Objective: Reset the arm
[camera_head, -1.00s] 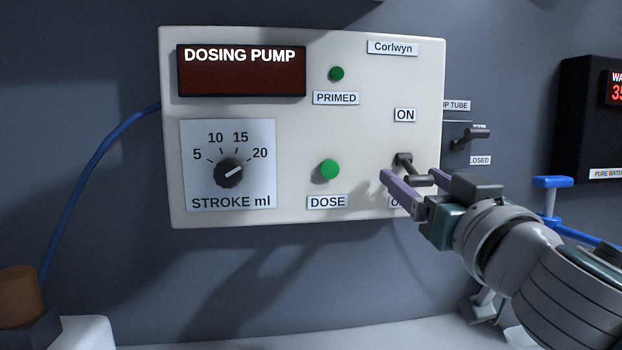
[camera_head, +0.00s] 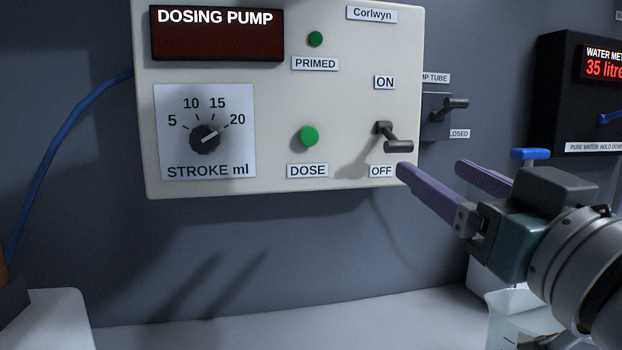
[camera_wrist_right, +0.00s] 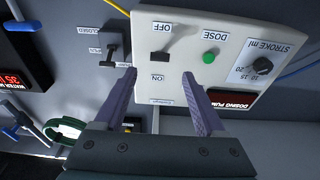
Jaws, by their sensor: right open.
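My right gripper (camera_head: 432,168) is open and empty, in front of the lower right corner of the dosing pump panel (camera_head: 330,110). Its two purple fingers also show in the right wrist view (camera_wrist_right: 158,75), wide apart with nothing between them. The pump's toggle switch (camera_head: 398,146) is tilted down toward the OFF label (camera_head: 381,171); the gripper is apart from it, below and to its right. The switch also shows in the right wrist view (camera_wrist_right: 154,55). My left gripper is not in view.
A clamp tube lever (camera_head: 455,104) and a black water meter (camera_head: 575,85) with a blue lever are on the wall at right. A clear beaker (camera_head: 518,315) stands below my right arm. The white counter (camera_head: 300,325) is bare in the middle.

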